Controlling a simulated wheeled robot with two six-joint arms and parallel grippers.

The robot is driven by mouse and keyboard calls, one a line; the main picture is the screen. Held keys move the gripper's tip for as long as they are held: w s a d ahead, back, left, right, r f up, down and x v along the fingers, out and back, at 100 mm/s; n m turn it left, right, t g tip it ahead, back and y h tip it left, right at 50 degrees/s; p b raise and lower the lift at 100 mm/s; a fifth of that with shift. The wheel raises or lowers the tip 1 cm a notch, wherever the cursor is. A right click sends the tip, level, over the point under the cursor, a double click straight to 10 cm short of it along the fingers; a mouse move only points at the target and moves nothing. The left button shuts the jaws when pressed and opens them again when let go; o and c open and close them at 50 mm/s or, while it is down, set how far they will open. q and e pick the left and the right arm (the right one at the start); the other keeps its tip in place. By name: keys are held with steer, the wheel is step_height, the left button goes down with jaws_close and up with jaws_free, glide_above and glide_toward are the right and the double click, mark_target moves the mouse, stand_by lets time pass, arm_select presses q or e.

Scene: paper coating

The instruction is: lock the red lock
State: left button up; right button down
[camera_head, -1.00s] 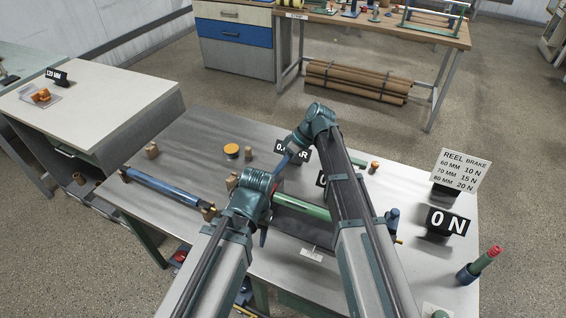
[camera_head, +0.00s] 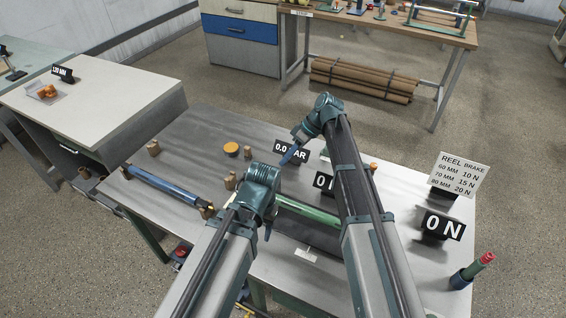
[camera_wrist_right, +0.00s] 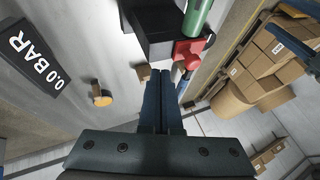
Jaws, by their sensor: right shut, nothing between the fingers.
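In the right wrist view, a red part (camera_wrist_right: 190,52), which looks like the red lock, sits at the end of a green roller (camera_wrist_right: 197,15), beside a black block (camera_wrist_right: 150,22). My right gripper (camera_wrist_right: 165,78) is shut and empty, its blue fingers pointing toward the red part and apparently short of it. In the head view, the green roller (camera_head: 308,210) lies between my arms, and the red part is hidden behind my left arm. My right gripper (camera_head: 287,158) points down-left near the 0.0 BAR sign (camera_head: 291,151). My left gripper (camera_head: 267,231) hangs low over the table, its fingers not clear.
A blue roller (camera_head: 165,187) lies on the table's left side, near small brown posts (camera_head: 153,148) and an orange disc (camera_head: 231,149). A 0 N display (camera_head: 442,226) and a reel brake sign (camera_head: 458,174) stand at the right. A red-tipped post (camera_head: 472,271) is at the right edge.

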steer(key=p+v, duration=0.5)
steer(key=v, duration=0.2)
steer(key=shift+r, duration=0.45)
steer(key=s+f+m+h, duration=0.2)
steer(key=s+m+h, duration=0.2)
steer(key=s, duration=0.8)
steer(key=s+f+m+t+h, duration=0.1)
steer(key=s+m+h, duration=0.3)
steer(key=s, duration=0.9)
steer(key=shift+a+f, duration=0.15)
steer(key=shift+f, duration=0.25)
steer(key=shift+s, duration=0.1)
